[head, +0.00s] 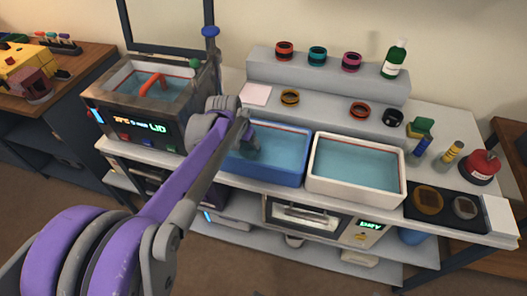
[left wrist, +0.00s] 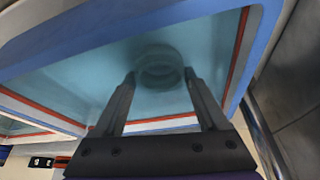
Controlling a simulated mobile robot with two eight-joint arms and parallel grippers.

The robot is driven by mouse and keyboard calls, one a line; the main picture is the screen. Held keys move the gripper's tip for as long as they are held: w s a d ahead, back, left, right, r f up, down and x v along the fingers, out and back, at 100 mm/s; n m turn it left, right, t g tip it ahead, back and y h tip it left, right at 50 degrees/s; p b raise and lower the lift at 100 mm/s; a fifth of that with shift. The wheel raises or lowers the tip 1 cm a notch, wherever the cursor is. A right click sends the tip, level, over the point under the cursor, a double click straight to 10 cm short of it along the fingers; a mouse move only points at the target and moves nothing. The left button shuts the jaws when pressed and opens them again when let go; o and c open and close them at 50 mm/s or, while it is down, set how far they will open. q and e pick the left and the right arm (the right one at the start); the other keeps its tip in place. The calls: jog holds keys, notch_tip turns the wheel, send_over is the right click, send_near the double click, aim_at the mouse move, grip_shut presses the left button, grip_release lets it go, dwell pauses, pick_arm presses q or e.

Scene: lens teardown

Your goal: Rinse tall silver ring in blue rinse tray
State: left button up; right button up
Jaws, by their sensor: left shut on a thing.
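The blue rinse tray (head: 268,177) stands on the bench, filled with clear bluish water; its blue rim also shows in the left wrist view (left wrist: 110,22). My left gripper (head: 250,148) reaches down into the left part of this tray. In the left wrist view, my left gripper's fingers (left wrist: 160,76) are on either side of a round ring (left wrist: 159,60), shut on it. The ring looks greyish and blurred through the water, inside the tray's walls. In the head view the ring is hidden by the gripper and arm. My right gripper is not in view.
A white tray (head: 354,187) of water stands just right of the blue one. A heated bath with a display (head: 140,125) is at the left. Behind are a stepped shelf (head: 330,88) with several coloured rings and a green bottle (head: 394,59). A red-topped container (head: 481,167) stands at the right.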

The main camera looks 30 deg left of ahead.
pick_arm(q)
jog(key=shift+r+p, duration=0.4)
jog(key=shift+r, duration=0.1)
jog(key=shift+f, duration=0.15)
jog(key=shift+f+b, duration=0.35)
jog(key=shift+f, duration=0.15)
jog(key=shift+r, duration=0.1)
jog(key=shift+r+p, duration=0.55)
jog(key=shift+f, duration=0.1)
